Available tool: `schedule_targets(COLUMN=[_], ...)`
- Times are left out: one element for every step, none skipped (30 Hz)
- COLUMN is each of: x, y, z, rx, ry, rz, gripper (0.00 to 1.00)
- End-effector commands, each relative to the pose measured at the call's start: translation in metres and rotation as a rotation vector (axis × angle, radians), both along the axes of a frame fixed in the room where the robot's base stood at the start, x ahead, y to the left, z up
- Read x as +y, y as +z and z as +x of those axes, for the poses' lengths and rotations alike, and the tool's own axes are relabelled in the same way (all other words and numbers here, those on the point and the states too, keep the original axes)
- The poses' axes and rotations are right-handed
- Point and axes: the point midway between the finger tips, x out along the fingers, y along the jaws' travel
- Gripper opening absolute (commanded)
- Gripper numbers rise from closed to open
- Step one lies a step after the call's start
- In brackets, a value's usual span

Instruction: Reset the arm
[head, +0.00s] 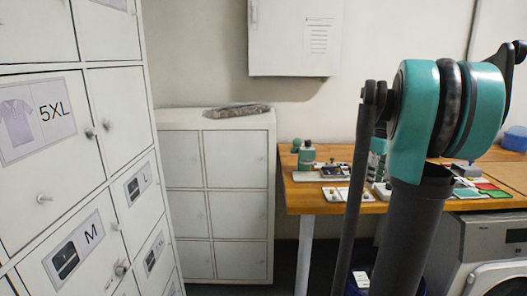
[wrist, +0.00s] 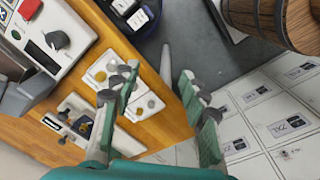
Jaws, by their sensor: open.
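My arm (head: 448,110), with teal joints and dark links, stands folded upright at the right of the head view. My gripper (wrist: 162,88) shows in the wrist view with its two teal and grey fingers spread wide apart. Nothing is between the fingers. They hang above the edge of a wooden table (wrist: 120,45) and the grey floor, touching nothing that I can see. In the head view I cannot make out the gripper's fingers.
White lockers (head: 120,110) with labels stand close at the left. A lower white cabinet (head: 240,205) stands at the back. The wooden table (head: 310,200) holds bottles and trays. A white washing machine (head: 490,250) is at lower right; a wooden barrel (wrist: 270,18) shows in the wrist view.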

Motion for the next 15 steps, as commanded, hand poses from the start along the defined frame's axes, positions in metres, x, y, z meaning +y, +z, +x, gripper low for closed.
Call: schedule_targets(x=[0.009, 0.014, 0.021, 0.027, 0.033, 0.042, 0.048, 0.056, 0.066, 0.074, 0.083, 0.095, 0.105, 0.116, 0.130], y=[-0.008, -0.012, -0.019, -0.024, -0.030, -0.038, -0.044, -0.051, -0.060, -0.069, -0.078, -0.091, -0.102, -0.114, -0.131], z=[-0.004, -0.006, -0.009, -0.012, -0.016, -0.020, -0.024, -0.029, -0.035, -0.041, -0.048, -0.059, -0.069, -0.080, -0.096], rx=[-0.009, -0.016, -0.025, -0.032, -0.040, -0.052, -0.062, -0.071, -0.086, -0.098, -0.110, -0.129, -0.145, -0.162, -0.185], ry=[-0.015, -0.028, -0.048, -0.064, -0.079, -0.102, -0.120, -0.139, -0.168, -0.189, -0.214, -0.251, -0.279, -0.311, -0.357], rz=[-0.002, -0.003, -0.004, -0.004, -0.005, -0.005, -0.004, -0.004, -0.003, 0.000, 0.003, 0.008, 0.013, 0.021, 0.032], gripper=[0.44, 0.44, 0.44, 0.44, 0.44, 0.44, 0.44, 0.44, 0.44, 0.44, 0.44, 0.44, 0.44, 0.44, 0.44])
